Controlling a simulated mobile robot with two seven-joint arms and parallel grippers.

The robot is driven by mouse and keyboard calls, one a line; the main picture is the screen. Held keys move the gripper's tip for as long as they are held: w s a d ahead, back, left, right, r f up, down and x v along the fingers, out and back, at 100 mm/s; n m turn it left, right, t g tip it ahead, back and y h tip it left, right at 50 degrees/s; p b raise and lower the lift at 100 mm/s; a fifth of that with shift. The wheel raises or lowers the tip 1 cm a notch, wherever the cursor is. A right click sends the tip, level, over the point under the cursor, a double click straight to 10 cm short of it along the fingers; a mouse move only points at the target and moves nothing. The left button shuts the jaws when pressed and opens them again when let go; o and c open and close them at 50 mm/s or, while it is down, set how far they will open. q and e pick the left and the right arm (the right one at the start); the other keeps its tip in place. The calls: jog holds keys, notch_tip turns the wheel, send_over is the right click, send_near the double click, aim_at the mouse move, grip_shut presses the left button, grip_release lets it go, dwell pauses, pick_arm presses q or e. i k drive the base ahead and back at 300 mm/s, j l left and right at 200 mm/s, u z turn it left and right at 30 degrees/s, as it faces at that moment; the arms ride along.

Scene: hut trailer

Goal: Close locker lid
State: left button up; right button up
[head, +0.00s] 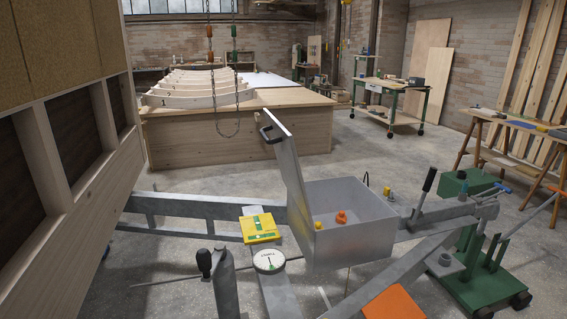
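The locker (358,240) is a grey metal box on the trailer's drawbar, right of the picture's middle in the head view. Its lid (289,170) stands open, close to upright, along the box's left side and leans a little to the left. A dark handle (268,133) sits at the lid's upper edge. An orange fitting (341,217) and a smaller yellow one (318,225) show near the locker's front edge; I cannot tell whether they are inside it. Neither of my grippers shows in this view.
The wooden hut wall (75,190) fills the left. A yellow case (259,227) and a round white dial (269,260) are left of the locker. A black-handled lever (427,185) and green wheeled stand (490,275) are to its right. A wooden workbench (240,130) stands behind.

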aim_at(282, 141)
jog(key=k+l, duration=0.15)
jog(key=k, duration=0.3)
jog(key=i+j+z, duration=0.15)
jog(key=i+z, duration=0.25)
jog(key=i+j+z, duration=0.2)
jog(key=z, duration=0.2)
jog(key=i+j+z, duration=0.25)
jog(key=z, duration=0.15)
jog(key=l+z, duration=0.2)
jog(key=z, duration=0.2)
jog(key=j+u, duration=0.4)
jog(key=l, duration=0.1)
